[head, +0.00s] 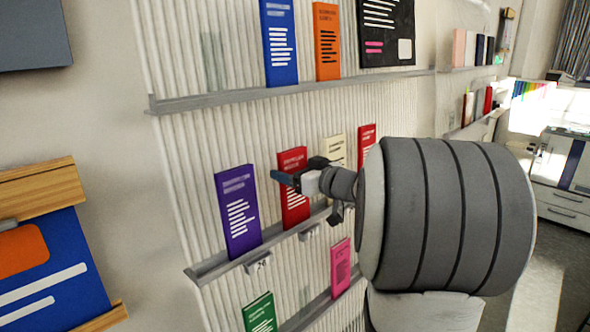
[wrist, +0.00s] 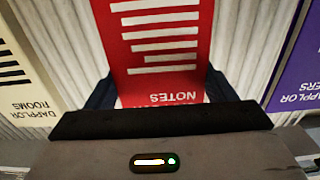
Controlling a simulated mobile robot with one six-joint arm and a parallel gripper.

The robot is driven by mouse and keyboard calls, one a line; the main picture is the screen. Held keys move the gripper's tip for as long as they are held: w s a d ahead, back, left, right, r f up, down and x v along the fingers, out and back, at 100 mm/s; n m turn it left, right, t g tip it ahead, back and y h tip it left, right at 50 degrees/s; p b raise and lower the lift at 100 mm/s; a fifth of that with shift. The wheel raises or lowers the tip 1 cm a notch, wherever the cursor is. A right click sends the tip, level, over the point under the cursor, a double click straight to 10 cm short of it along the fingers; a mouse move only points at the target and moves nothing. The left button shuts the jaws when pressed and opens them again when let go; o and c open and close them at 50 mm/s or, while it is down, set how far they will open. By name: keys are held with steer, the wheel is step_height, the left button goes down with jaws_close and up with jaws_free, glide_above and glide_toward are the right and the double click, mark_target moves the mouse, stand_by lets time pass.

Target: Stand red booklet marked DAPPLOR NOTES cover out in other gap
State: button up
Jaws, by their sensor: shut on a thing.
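The red booklet marked NOTES (wrist: 165,70) is between my gripper's fingers (wrist: 160,92) in the wrist view, where its print appears upside down. The rest of its title is hidden. In the head view the red booklet (head: 294,212) stands nearly upright, cover out, against the ribbed wall panel on the middle row. My gripper (head: 300,175) is shut on it across its width, and partly covers its front. Its lower edge looks level with the middle ledge (head: 222,263), but I cannot tell whether it rests there.
A purple booklet (head: 238,212) stands left of the red one and a cream booklet (head: 337,150) right of it. Another red booklet (head: 366,142) is farther right. Blue (head: 280,45) and orange (head: 327,42) booklets stand above; pink (head: 340,267) and green (head: 260,315) ones below.

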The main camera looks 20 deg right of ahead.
steer(key=o, duration=1.3)
steer(key=shift+o, duration=0.2)
steer(key=b+v, duration=0.1)
steer(key=v, duration=0.6)
steer(key=shift+s, duration=0.35)
steer(key=shift+d, duration=0.1)
